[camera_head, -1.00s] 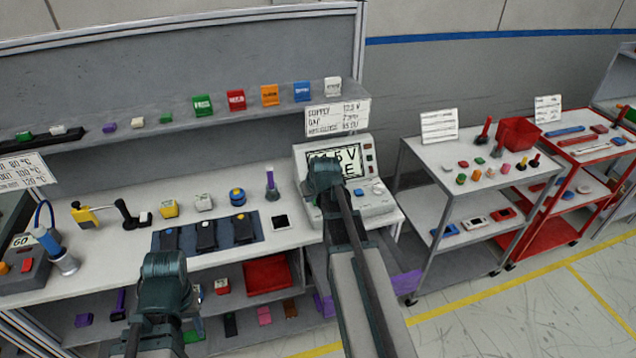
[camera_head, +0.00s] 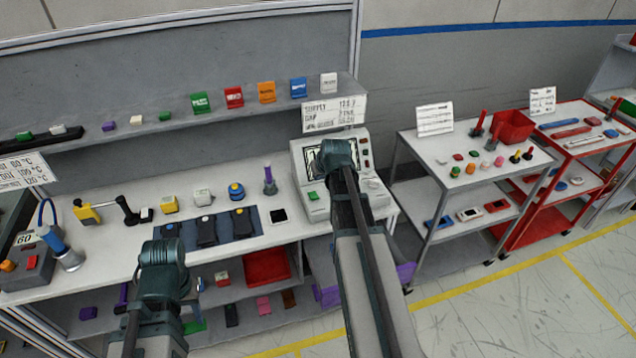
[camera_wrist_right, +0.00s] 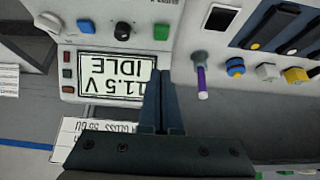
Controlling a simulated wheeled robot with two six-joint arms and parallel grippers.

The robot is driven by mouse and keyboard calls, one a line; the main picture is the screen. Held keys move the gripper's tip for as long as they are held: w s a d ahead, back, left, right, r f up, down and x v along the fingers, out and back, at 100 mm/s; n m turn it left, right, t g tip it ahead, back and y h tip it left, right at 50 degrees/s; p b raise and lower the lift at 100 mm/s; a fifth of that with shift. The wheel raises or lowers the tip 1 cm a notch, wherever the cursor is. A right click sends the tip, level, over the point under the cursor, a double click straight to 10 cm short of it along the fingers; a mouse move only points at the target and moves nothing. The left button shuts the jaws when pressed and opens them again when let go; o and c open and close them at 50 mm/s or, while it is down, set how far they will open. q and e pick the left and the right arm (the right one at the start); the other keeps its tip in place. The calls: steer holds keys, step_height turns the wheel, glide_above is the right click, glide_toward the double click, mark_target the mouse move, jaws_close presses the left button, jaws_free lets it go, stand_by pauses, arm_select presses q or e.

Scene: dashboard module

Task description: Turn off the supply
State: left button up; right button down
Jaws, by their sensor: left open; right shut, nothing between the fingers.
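The supply unit (camera_head: 318,208) is a pale box with a screen at the right end of the workbench. In the right wrist view its screen (camera_wrist_right: 110,68) appears upside down and reads 11.5 V and IDLE. My left gripper (camera_head: 163,254) is open, near the bench's front edge.
A supply sign (camera_head: 334,114) stands behind the unit. A dark mat with black devices (camera_head: 207,228), a purple-handled tool (camera_head: 269,180) and small coloured blocks lie to its left. A grey cart (camera_head: 470,180) and a red cart (camera_head: 590,150) stand to the right.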

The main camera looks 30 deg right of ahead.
steer(key=b, duration=0.7)
glide_above(315, 198)
step_height(315, 198, down, 8)
steer(key=shift+w+r, duration=0.1)
step_height(315, 198, down, 3)
steer(key=b, duration=0.3)
steer(key=shift+b, duration=0.3)
steer(key=shift+s+f+b, duration=0.25)
steer(key=shift+f+b, duration=0.05)
steer(key=shift+f, duration=0.15)
steer(key=shift+s+a+f, duration=0.1)
steer(key=shift+f, duration=0.05)
steer(key=b, duration=0.1)
steer(key=f+t+b, duration=0.1)
steer(key=b, duration=0.1)
steer(key=shift+s+a+f, duration=0.1)
steer(key=shift+s+f, duration=0.15)
steer(key=shift+s, duration=0.1)
steer(key=shift+w+r+p, duration=0.2)
steer(key=shift+r+p, duration=0.15)
steer(key=shift+r, duration=0.1)
steer(key=shift+r+p, duration=0.8)
